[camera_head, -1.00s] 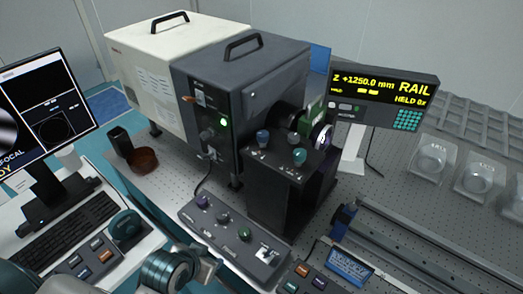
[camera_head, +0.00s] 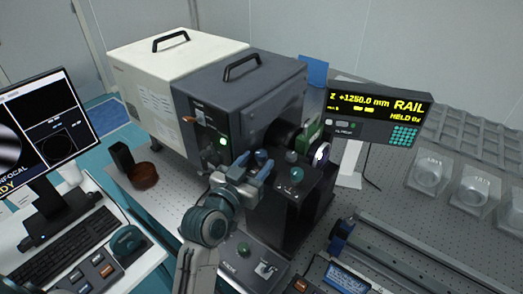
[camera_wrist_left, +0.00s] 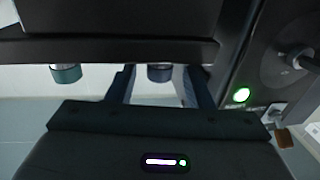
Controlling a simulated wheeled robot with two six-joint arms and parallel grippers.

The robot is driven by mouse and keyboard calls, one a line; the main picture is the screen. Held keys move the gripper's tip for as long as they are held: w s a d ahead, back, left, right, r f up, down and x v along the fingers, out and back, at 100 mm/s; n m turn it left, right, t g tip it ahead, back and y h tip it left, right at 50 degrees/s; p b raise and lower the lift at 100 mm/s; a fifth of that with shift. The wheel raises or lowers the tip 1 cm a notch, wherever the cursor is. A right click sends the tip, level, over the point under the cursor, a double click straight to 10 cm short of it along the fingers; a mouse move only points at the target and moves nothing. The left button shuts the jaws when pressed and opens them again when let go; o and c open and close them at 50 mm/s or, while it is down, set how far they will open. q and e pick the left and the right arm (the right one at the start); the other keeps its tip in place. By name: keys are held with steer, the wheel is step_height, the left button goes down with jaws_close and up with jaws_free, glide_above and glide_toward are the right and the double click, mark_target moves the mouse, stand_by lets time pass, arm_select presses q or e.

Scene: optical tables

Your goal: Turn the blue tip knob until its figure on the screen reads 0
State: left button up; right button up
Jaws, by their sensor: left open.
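My left gripper (camera_head: 254,167) is open at the blue knob, coming from the front left. In the left wrist view the blue knob (camera_wrist_left: 160,73) sits between the two fingers (camera_wrist_left: 159,88), with a gap showing on each side. The teal knob (camera_wrist_left: 66,73) is outside the fingers. The monitor (camera_head: 45,135) shows a striped pattern and a circle; no tip figure is readable on it. My right gripper is not in view.
A rail display (camera_head: 378,112) reading +1250.0 mm stands behind the mount. A grey housing (camera_head: 250,100) is close behind the gripper. A control panel (camera_head: 250,262) lies in front, partly covered by my arm. A rail (camera_head: 410,255) runs along the right.

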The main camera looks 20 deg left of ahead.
mark_target(261, 157)
arm_select(q)
steer(key=shift+p+x, duration=0.4)
steer(key=shift+x, duration=1.25)
steer(key=c, duration=1)
steer(key=shift+o, duration=0.2)
steer(key=shift+a+f+m+g+h+b, duration=0.15)
steer(key=shift+m+g+h+b, duration=0.25)
steer(key=shift+m+h+b, duration=0.7)
steer(key=m+g+h+b, duration=0.1)
steer(key=h+b, duration=0.1)
steer(key=m+g+h+b, duration=0.1)
steer(key=h+b, duration=0.1)
steer(key=b, duration=0.1)
steer(key=shift+f+m+h, duration=0.15)
steer(key=shift+m+h, duration=0.25)
steer(key=shift+r+m+g+h+b, duration=0.25)
steer(key=shift+m+g+h+b, duration=0.45)
steer(key=shift+b, duration=0.35)
steer(key=o, duration=1)
steer(key=shift+c, duration=0.2)
